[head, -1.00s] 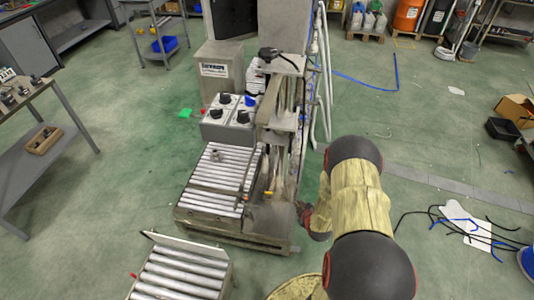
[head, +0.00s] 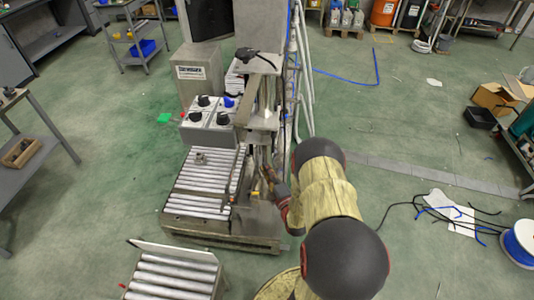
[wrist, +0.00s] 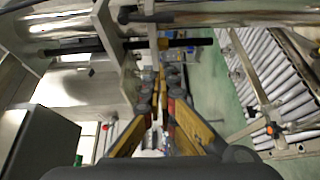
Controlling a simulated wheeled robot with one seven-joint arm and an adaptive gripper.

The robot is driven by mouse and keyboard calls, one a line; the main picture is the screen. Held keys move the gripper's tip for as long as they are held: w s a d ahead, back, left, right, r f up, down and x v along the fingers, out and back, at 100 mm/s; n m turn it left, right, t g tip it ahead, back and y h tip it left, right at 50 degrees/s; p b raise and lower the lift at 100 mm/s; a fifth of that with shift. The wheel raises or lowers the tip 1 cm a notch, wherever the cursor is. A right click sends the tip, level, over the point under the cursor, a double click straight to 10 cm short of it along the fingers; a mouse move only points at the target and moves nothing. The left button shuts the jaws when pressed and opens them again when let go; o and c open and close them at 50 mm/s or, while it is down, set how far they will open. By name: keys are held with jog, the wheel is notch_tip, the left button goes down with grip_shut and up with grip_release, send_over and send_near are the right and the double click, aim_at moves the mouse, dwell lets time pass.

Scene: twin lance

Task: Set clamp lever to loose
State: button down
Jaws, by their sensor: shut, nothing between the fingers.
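The machine (head: 262,118) stands upright beside a roller bed (head: 205,185). My gripper (head: 268,172) is low at the machine's right side, partly hidden by its frame. In the wrist view my gripper (wrist: 160,78) has its yellow fingers converged and shut, with nothing between them. A dark horizontal rod with a brownish section (wrist: 180,43) crosses just beyond the fingertips. A small orange-tipped lever (wrist: 272,130) sits at the edge of the rollers, right of the fingers. I cannot tell for certain which part is the clamp lever, or whether the fingers touch anything.
A control box with black knobs (head: 210,112) stands behind the roller bed. A separate roller stand (head: 175,275) is at the front left. White hoses (head: 305,70) hang at the machine's right.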

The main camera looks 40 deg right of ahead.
aim_at(273, 145)
jog(key=b+x, duration=0.3)
jog(key=x, duration=0.7)
jog(key=shift+s+d, duration=1.25)
jog(key=shift+d, duration=0.3)
